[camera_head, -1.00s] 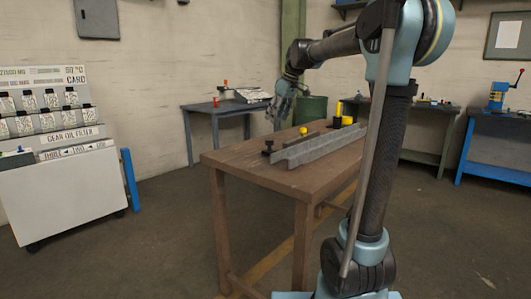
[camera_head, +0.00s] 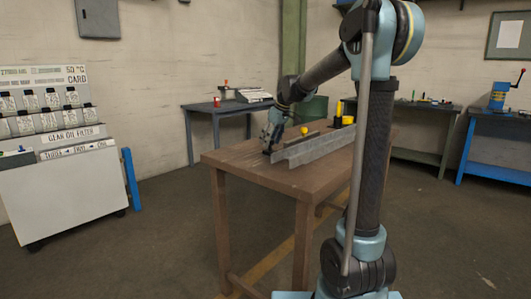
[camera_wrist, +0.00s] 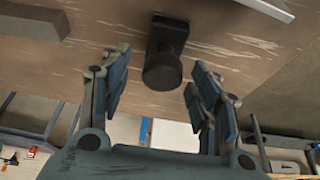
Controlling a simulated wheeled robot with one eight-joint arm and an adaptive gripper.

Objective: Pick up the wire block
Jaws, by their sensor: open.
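A small black block with a round knob-like end (camera_wrist: 165,50), which I take to be the wire block, stands on the brown wooden table (camera_head: 235,162). In the wrist view it lies ahead of my gripper (camera_wrist: 158,90), roughly centred between the two spread fingers. The fingers are open and empty, and neither visibly touches the block. In the head view my gripper (camera_head: 270,143) is low over the left part of the tabletop. It largely hides the black block there.
A long grey rail (camera_head: 318,147) lies on the table just right of my gripper. A yellow-topped item (camera_head: 304,130) and a yellow and black item (camera_head: 343,120) stand behind it. In the wrist view a grey bar (camera_wrist: 32,20) is at top left. The table's left part is clear.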

